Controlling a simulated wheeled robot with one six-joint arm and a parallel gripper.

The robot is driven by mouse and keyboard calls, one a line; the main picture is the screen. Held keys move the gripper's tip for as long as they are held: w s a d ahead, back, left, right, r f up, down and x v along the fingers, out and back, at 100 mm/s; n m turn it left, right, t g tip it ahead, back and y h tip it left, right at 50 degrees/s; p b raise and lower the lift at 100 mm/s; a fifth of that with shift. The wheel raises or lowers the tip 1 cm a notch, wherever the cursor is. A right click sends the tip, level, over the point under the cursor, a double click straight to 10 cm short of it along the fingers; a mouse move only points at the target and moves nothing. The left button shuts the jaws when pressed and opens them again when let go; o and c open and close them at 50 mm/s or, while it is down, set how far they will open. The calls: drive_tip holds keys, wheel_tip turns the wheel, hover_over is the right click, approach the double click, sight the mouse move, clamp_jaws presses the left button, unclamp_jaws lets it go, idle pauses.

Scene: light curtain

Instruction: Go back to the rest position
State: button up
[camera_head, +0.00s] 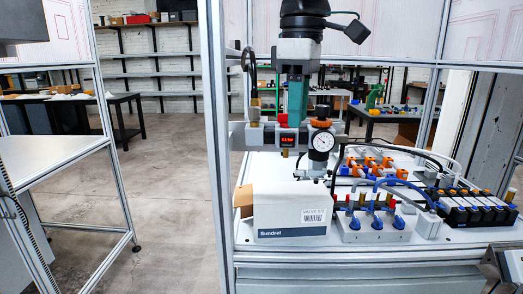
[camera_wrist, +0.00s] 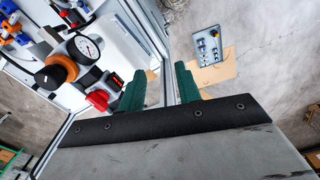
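My gripper (camera_head: 296,120) points down from the top of the head view. One green finger shows there in front of the air unit. In the wrist view both green fingers (camera_wrist: 160,90) stand apart with nothing between them. The air unit carries a round white gauge (camera_head: 321,141), a black and orange knob (camera_head: 321,117) and a small red display (camera_head: 287,140). In the wrist view the gauge (camera_wrist: 88,47) and knob (camera_wrist: 56,72) lie left of the fingers. I cannot tell from the head view whether the fingertips touch the unit.
A white box (camera_head: 291,213) stands at the front left of the bench (camera_head: 270,252). Valve blocks with red and blue fittings (camera_head: 372,227) and hoses crowd the right side. An aluminium post (camera_head: 215,150) rises close left of the gripper. Open floor (camera_head: 165,190) lies further left.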

drive_tip(key=s+d+f+m+t, duration=0.1)
drive_tip(key=s+d+f+m, duration=1.2)
drive_tip(key=s+d+f, duration=0.6)
wheel_tip(320, 180, down, 3)
drive_tip(key=shift+s+d+f+m, duration=0.1)
drive_tip(key=shift+s+d+m, duration=0.3)
drive_tip(key=shift+d, duration=0.4)
